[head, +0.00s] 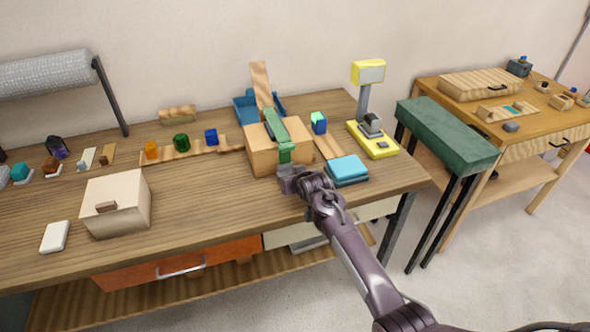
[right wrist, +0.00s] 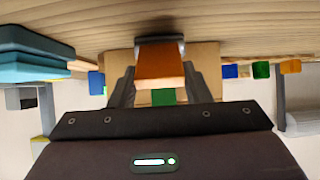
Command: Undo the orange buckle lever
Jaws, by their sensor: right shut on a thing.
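A light wooden box (head: 259,160) stands on the table with a green strap (head: 276,124) running over its top and down its front. My right gripper (head: 289,174) is at the front of the box, over the lower end of the strap. In the right wrist view the orange buckle lever (right wrist: 160,65) sits between my two fingers, which are shut on it. A grey buckle part (right wrist: 158,41) borders the lever, and a bit of the green strap (right wrist: 163,96) shows beside it. In the head view my gripper hides the buckle. My left gripper is not in view.
A blue stack (head: 346,169) lies right of the box, and a yellow scale (head: 376,142) stands behind it. A cream box (head: 117,204) is at the left. A rail with colored blocks (head: 193,151) runs left of the strapped box. The table front between the boxes is clear.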

